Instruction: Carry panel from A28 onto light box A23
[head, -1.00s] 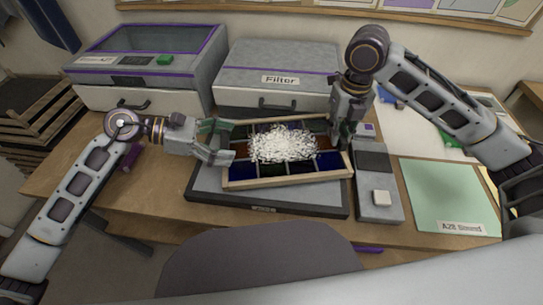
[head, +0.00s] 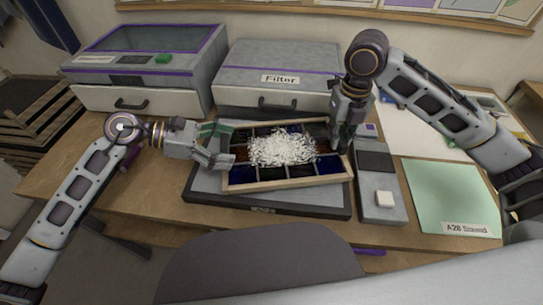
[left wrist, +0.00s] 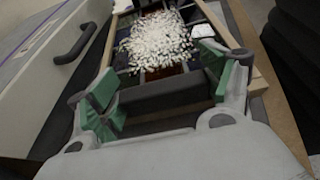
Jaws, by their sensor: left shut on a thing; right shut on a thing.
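The panel (head: 300,182) is a pale wooden frame with dark coloured glass cells and a heap of white granules (head: 282,148) in its middle. It lies level over the grey light box (head: 205,183), whose dark front edge shows below it. I cannot tell whether it touches the box. My left gripper (head: 225,150) is shut on the panel's left end. My right gripper (head: 345,143) points down and is shut on its right end, partly hiding it. The left wrist view shows the panel (left wrist: 104,45) and my left gripper's green-padded fingers (left wrist: 165,90).
A grey control unit (head: 378,205) with a pale button stands right of the light box. A green sheet (head: 450,190) labelled A28 lies further right. Behind are a Filter case (head: 280,75) and a purple-trimmed cabinet (head: 150,65). A chair back (head: 262,265) is in front.

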